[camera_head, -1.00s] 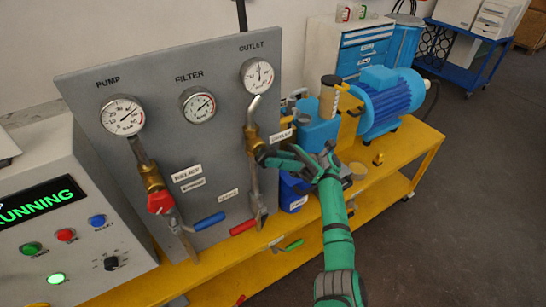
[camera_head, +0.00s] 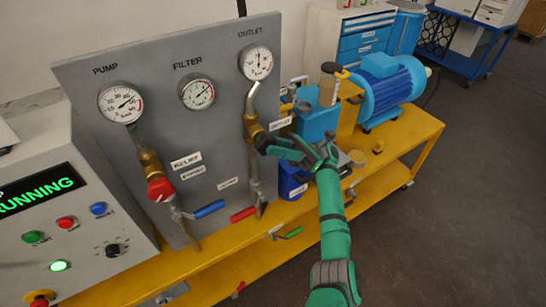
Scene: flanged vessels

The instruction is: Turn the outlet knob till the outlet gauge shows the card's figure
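The outlet gauge (camera_head: 256,62) is a round white dial at the panel's upper right, under the word OUTLET. Its needle points roughly straight up; the numbers are too small to read surely. A bent pipe runs down from it to the brass outlet valve (camera_head: 252,127). My green and dark gripper (camera_head: 266,146) reaches in from the right, with its fingertips at the front of that valve. The outlet knob is hidden or merges with the dark fingers, so I cannot tell whether they are closed on it. No card with a readable figure shows; a small white label (camera_head: 281,124) is beside the valve.
The pump gauge (camera_head: 120,102) and filter gauge (camera_head: 197,92) are left on the panel. A red knob (camera_head: 160,189), blue lever (camera_head: 209,209) and red lever (camera_head: 243,214) stick out below. A blue motor (camera_head: 388,85) stands right on the yellow bench (camera_head: 408,142).

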